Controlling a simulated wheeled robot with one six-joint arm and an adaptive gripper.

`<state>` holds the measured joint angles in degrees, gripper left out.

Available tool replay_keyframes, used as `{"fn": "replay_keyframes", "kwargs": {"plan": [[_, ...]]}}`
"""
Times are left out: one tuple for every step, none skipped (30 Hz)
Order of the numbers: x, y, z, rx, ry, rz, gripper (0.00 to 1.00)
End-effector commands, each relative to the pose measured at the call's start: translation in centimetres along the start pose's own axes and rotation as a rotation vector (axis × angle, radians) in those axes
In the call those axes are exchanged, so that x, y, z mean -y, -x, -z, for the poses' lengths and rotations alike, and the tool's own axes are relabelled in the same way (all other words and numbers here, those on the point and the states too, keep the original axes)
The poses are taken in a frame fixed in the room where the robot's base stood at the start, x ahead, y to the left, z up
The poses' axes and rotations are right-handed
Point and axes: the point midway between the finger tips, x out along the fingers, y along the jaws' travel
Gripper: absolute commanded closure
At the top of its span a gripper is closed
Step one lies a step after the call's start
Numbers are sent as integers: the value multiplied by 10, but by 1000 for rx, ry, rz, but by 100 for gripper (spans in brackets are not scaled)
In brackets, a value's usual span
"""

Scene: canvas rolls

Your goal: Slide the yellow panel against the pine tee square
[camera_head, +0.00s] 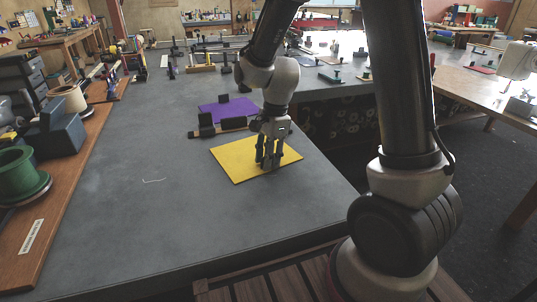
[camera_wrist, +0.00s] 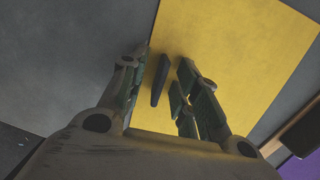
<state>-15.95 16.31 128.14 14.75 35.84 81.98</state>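The yellow panel (camera_head: 232,161) lies flat on the grey bench, and it fills much of the wrist view (camera_wrist: 235,50). A dark upright handle (camera_wrist: 160,80) on it shows between the fingers of my gripper (camera_wrist: 158,66). The fingers are open, with a visible gap on each side of the handle. In the head view my gripper (camera_head: 270,165) points down over the panel and hides the handle. A brown wooden bar with black blocks (camera_head: 233,124), perhaps the tee square, lies just behind the panel, apart from it. It also shows at the wrist view's right edge (camera_wrist: 300,128).
A purple panel (camera_head: 236,106) with a black handle lies behind the bar. Several tools stand farther back, among them a light wooden piece (camera_head: 201,69). A brown board with a green spool (camera_head: 20,172) runs along the left. The bench's front left is mostly clear.

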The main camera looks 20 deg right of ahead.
Motion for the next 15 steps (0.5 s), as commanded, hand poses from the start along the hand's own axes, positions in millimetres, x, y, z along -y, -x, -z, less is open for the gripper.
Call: {"fn": "replay_keyframes", "kwargs": {"plan": [[0, 0, 0, 0, 0, 0, 71], [0, 0, 0, 0, 0, 0, 76], [0, 0, 0, 0, 0, 0, 83], [0, 0, 0, 0, 0, 0, 89], [0, 0, 0, 0, 0, 0, 94], [0, 0, 0, 0, 0, 0, 100], [0, 0, 0, 0, 0, 0, 100], [0, 0, 0, 0, 0, 0, 100], [0, 0, 0, 0, 0, 0, 100], [0, 0, 0, 0, 0, 0, 100], [0, 0, 0, 0, 0, 0, 100], [0, 0, 0, 0, -6, 1, 100], [0, 0, 0, 0, -22, 3, 100], [0, 0, 0, 0, -48, 7, 100], [-1, 0, 0, 0, -96, 14, 100]]}}
